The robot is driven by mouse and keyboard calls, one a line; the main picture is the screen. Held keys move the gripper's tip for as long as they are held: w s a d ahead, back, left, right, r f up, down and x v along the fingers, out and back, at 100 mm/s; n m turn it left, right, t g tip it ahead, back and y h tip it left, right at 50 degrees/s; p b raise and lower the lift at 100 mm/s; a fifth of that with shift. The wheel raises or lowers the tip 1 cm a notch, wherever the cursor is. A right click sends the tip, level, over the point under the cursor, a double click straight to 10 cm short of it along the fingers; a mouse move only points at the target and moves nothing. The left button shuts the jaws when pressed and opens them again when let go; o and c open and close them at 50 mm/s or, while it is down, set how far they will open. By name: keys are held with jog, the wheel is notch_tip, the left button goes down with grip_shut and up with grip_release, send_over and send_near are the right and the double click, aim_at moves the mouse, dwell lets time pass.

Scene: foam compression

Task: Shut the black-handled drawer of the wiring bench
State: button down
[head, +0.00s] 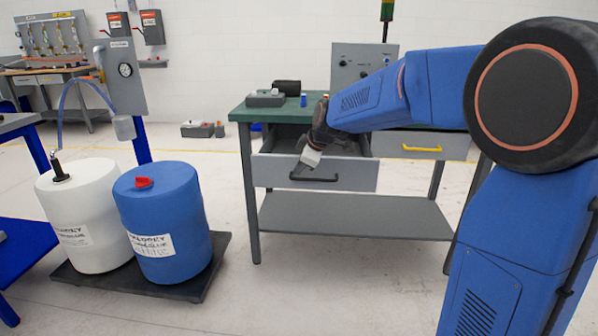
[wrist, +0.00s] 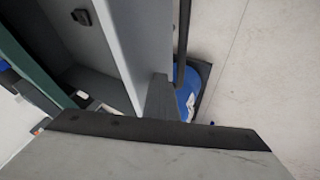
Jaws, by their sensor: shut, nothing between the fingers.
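The wiring bench (head: 245,112) has a green top. Its left drawer (head: 265,172), with a black handle (head: 318,179), stands pulled out, its inside showing behind the grey front. My gripper (head: 301,172) is shut and empty, pointing down at the front by the handle's left part. In the wrist view the drawer front (wrist: 115,40) runs down the middle and the dark handle bar (wrist: 183,40) lies right of it. My dark fingers (wrist: 160,97) are close to the outer face of the front, near the bar. I cannot tell whether they touch.
The right drawer with a yellow handle (head: 421,149) looks shut. A grey lower shelf (head: 355,216) is under the drawers. White (head: 85,215) and blue (head: 165,210) drums stand on a dark pallet to the left. Floor in front of the bench is clear.

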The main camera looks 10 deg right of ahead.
jog(key=w+d, duration=0.3)
jog(key=w, duration=0.6)
jog(key=w+d, duration=0.3)
jog(key=w, duration=0.6)
jog(key=w+d, duration=0.3)
jog(key=w, duration=0.7)
jog(key=shift+w+d+r, duration=0.1)
jog(key=shift+w+d, duration=0.05)
jog(key=shift+w, duration=0.1)
jog(key=shift+r, duration=0.15)
